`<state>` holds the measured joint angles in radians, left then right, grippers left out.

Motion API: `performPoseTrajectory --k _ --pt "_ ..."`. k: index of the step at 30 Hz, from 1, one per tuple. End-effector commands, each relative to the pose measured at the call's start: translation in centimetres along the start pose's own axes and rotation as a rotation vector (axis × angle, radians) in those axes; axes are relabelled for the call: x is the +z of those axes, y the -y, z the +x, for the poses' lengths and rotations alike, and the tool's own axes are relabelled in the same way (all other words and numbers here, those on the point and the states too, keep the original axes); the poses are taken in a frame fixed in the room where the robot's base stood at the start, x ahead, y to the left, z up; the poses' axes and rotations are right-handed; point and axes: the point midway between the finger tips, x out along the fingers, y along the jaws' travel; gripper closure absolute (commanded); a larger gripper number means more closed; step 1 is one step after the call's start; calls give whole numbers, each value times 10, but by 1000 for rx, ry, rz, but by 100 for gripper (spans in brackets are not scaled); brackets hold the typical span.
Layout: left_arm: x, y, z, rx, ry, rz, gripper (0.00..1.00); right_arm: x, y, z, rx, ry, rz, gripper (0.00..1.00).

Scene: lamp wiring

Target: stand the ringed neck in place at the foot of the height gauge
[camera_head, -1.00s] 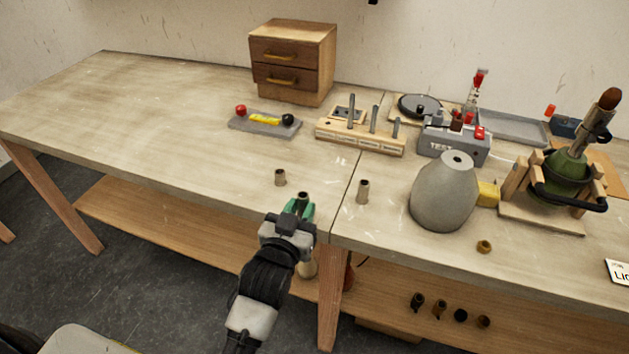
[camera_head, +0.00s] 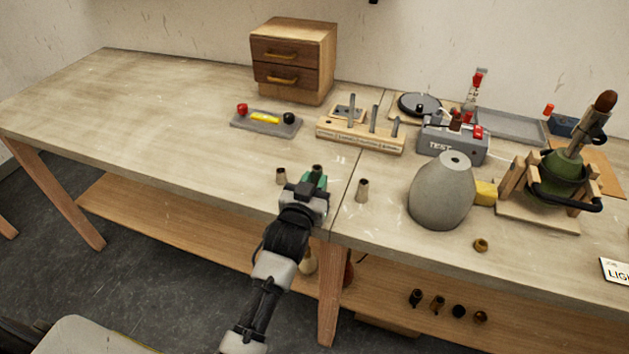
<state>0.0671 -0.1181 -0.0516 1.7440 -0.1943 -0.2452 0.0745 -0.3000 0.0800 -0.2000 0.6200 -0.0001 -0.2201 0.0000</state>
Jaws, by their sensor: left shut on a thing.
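My left gripper (camera_head: 314,182) is shut on a small metal neck (camera_head: 317,168), which stands up between the green fingertips over the bench's front part. Two similar necks stand on the bench, one just left of the gripper (camera_head: 281,176) and one to its right (camera_head: 362,190). They are too small to tell which has a ring. An upright post with a red part (camera_head: 476,88) at the back right looks like the height gauge; its foot is hidden behind the grey test box (camera_head: 452,143). My right gripper is not in view.
A wooden block with pegs (camera_head: 360,135) and a grey tray with red, yellow and black parts (camera_head: 266,123) lie behind the gripper. A grey lamp body (camera_head: 442,192) and a green lamp in a cradle (camera_head: 560,178) stand to the right. The left bench is clear.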

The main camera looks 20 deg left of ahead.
Motion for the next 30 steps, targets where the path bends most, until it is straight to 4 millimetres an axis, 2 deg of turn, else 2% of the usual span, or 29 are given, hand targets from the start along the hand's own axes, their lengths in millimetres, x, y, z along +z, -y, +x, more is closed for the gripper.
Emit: performPoseTrajectory --k 2,3,8,16,20,23,30 --pt "4 0 0 0 1 0 96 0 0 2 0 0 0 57" --pt "4 0 0 0 1 0 72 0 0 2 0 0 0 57" --pt "4 0 0 0 1 0 48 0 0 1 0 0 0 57" --pt "4 0 0 0 1 0 48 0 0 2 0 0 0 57" --pt "6 0 0 0 -1 0 48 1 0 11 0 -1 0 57" --pt "6 0 -15 -1 2 0 48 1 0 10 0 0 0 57" --pt "6 0 -66 0 3 1 48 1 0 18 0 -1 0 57"
